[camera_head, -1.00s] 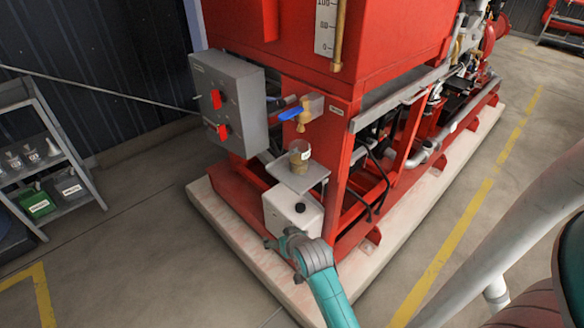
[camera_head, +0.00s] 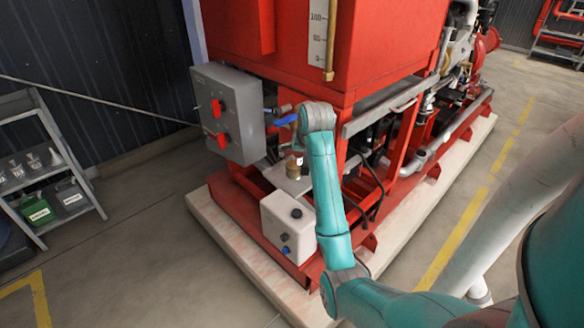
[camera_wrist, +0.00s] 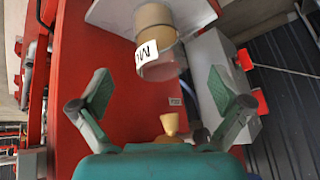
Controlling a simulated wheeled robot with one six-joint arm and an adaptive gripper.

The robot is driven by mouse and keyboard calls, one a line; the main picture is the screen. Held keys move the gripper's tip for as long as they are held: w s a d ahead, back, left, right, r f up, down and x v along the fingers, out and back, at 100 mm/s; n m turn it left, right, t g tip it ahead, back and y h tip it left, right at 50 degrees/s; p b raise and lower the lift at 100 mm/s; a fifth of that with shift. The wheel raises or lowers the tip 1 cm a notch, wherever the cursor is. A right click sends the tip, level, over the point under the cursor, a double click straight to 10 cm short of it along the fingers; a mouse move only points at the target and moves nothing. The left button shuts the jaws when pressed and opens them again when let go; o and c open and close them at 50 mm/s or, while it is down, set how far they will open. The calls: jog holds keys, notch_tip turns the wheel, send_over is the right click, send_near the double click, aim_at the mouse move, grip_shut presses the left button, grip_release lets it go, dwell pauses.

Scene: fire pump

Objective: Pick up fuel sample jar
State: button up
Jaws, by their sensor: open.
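The fuel sample jar (camera_head: 294,168) is a small clear jar with tan liquid. It stands on a small grey plate (camera_head: 280,182) at the red tank's corner, partly hidden by my arm. In the wrist view the jar (camera_wrist: 155,45) appears upside down, with a white label, standing on the plate (camera_wrist: 196,12). My gripper (camera_wrist: 160,88) is open and empty, one finger toward each side of the picture. The jar shows beyond the fingers, between them and toward the top, not visibly touched. In the head view the fingers are hidden behind my wrist.
A brass valve outlet (camera_wrist: 170,124) is close to my gripper; its blue handle (camera_head: 286,119) shows in the head view. A grey control box (camera_head: 228,112) with red switches is left of the jar.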

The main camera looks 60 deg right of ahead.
aim_at(295, 165)
jog(key=x, duration=0.5)
jog(key=shift+s+d+r, duration=0.1)
jog(key=shift+d+r, duration=0.05)
jog(key=shift+d, duration=0.1)
jog(key=shift+x, duration=2.75)
jog(key=shift+s+a, duration=0.15)
jog(key=shift+a, duration=0.05)
jog(key=c, duration=1.6)
